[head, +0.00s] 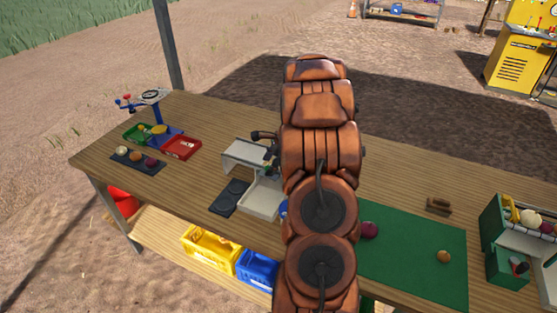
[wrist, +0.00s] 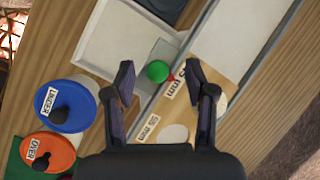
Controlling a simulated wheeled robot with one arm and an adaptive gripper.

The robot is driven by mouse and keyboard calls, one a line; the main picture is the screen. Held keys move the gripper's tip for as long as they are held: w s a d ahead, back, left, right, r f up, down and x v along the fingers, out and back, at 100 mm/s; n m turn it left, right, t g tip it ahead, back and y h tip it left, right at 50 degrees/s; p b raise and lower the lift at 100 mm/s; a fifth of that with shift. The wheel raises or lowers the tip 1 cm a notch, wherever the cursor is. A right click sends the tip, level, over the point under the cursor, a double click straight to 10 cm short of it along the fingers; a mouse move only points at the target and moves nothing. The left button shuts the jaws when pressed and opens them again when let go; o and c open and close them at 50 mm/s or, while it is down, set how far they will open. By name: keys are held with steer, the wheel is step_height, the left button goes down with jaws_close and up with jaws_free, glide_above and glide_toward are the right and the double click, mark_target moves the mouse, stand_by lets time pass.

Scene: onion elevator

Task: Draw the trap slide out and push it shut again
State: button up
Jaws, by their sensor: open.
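In the wrist view a round green knob (wrist: 158,71) shows on a small grey translucent plate (wrist: 163,50), by the edge of a wooden board marked "35 mm" and "55 mm" (wrist: 150,127). It may be the trap slide's knob; I cannot tell for sure. A small red pointer (wrist: 171,77) is beside it. My gripper (wrist: 158,66) is open, its fingertips on either side of the knob in the picture, apart from it. Whether they are at its height is unclear. In the head view my arm covers the gripper and this spot; the white housing (head: 245,155) shows beside it.
A pale tray (wrist: 120,38) lies at upper left in the wrist view. A blue "UNDER" lid (wrist: 75,97) and an orange "OVER" lid (wrist: 58,143) with black knobs are at left. In the head view, a scale (head: 152,98), a green mat (head: 415,270) and a green crate (head: 490,225) share the bench.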

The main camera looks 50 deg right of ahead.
steer(key=shift+r+p, duration=1.35)
steer(key=shift+r, duration=1)
